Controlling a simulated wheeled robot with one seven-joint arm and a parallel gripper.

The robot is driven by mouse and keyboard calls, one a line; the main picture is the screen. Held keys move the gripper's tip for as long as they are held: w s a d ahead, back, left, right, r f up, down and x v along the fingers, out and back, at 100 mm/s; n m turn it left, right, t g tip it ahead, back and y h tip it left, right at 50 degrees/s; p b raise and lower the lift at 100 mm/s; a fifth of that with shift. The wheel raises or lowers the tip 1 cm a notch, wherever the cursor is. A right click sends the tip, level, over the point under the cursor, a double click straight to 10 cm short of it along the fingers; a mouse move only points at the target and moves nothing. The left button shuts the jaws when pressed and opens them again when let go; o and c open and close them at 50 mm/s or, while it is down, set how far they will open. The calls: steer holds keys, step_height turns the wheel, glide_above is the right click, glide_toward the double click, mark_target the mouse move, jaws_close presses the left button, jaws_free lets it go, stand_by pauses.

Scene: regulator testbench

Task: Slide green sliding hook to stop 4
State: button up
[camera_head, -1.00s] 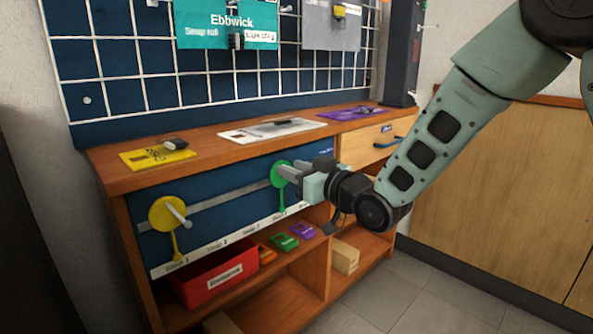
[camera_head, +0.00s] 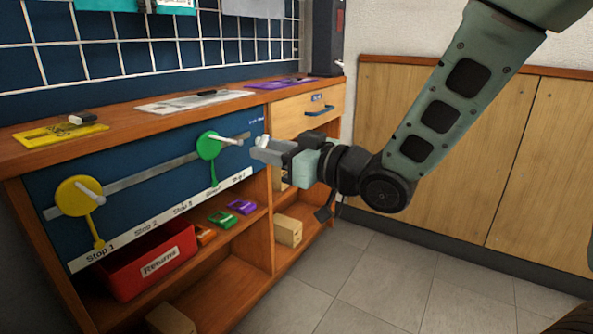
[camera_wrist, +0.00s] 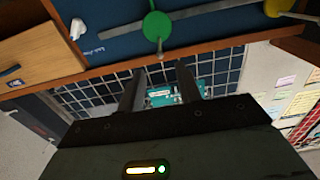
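The green sliding hook (camera_head: 209,146) sits on the grey rail of the blue panel, toward the rail's right end. Its pale peg sticks out, and its pointer hangs down to the fourth label along the strip, which is too blurred to read surely. In the wrist view the green hook (camera_wrist: 157,26) is at top centre, with its peg toward me. My gripper (camera_head: 258,149) is in front and to the right of the hook, apart from its disc. In the wrist view my gripper's fingers (camera_wrist: 160,92) are spread with nothing between them.
A yellow sliding hook (camera_head: 77,196) is at Stop 1. A white knob (camera_head: 263,142) is near the panel's right end. A red Returns bin (camera_head: 150,262) and small coloured items stand on the shelf below. The floor to the right is clear.

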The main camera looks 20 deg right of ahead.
steer(key=shift+b+v, duration=2.5)
steer(key=shift+b, duration=0.75)
